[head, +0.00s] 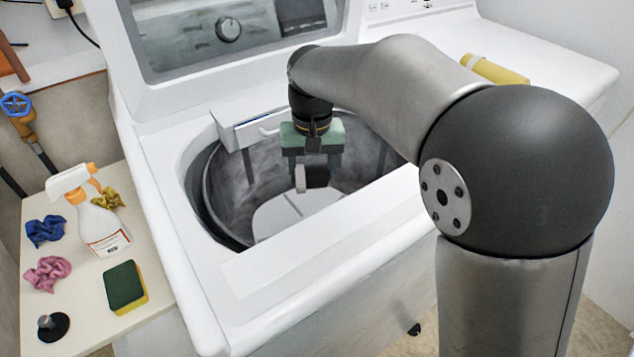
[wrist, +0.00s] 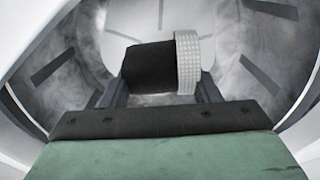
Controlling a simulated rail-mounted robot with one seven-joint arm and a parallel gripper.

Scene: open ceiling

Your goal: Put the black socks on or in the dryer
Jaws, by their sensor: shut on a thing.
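The black socks (head: 318,177) are a rolled black bundle with a light grey textured band; they also show in the wrist view (wrist: 150,68). My gripper (head: 312,169) points down into the open drum of a white top-loading machine (head: 165,145), shut on the socks. The fingers flank the bundle in the wrist view, and the socks hang above the drum floor. A second white appliance top (head: 565,70) shows at the right, partly hidden by my arm; I cannot tell for certain which machine is the dryer.
The raised lid (head: 185,65) stands behind the opening. The drum rim is close around my gripper. A yellow bottle (head: 495,69) lies at the right back. A side table (head: 80,310) holds a spray bottle (head: 103,225), a sponge (head: 124,288) and several cloths.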

